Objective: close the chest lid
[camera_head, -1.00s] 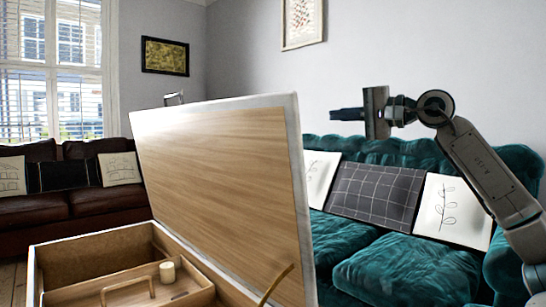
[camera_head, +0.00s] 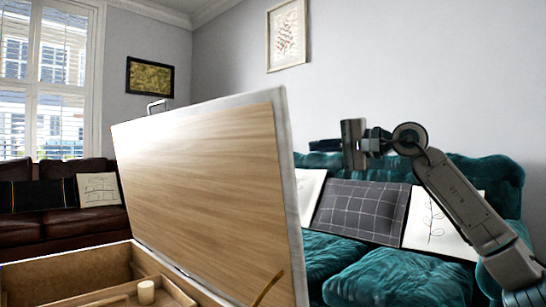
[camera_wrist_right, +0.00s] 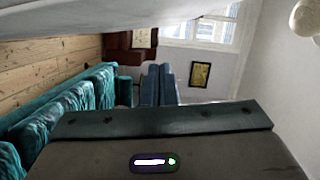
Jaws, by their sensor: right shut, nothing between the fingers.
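The chest (camera_head: 65,275) is at the lower left of the head view, its near part cut off by the frame. Its lid (camera_head: 205,185) stands raised and leans back, wooden inner face toward me, with a pale rim. A small metal handle (camera_head: 158,106) shows at the lid's far upper corner. My right gripper (camera_head: 325,145) is shut and empty, just right of the lid's near upper corner in the picture; I cannot tell if they touch. In the right wrist view its shut fingers (camera_wrist_right: 160,85) point into the room. My left gripper is not in view.
A candle (camera_head: 146,292) and a wooden tray (camera_head: 110,299) are inside the chest. A teal sofa (camera_head: 395,277) with cushions stands behind on the right. A brown leather sofa (camera_head: 75,227) is at the far left. Open air surrounds the lid's top.

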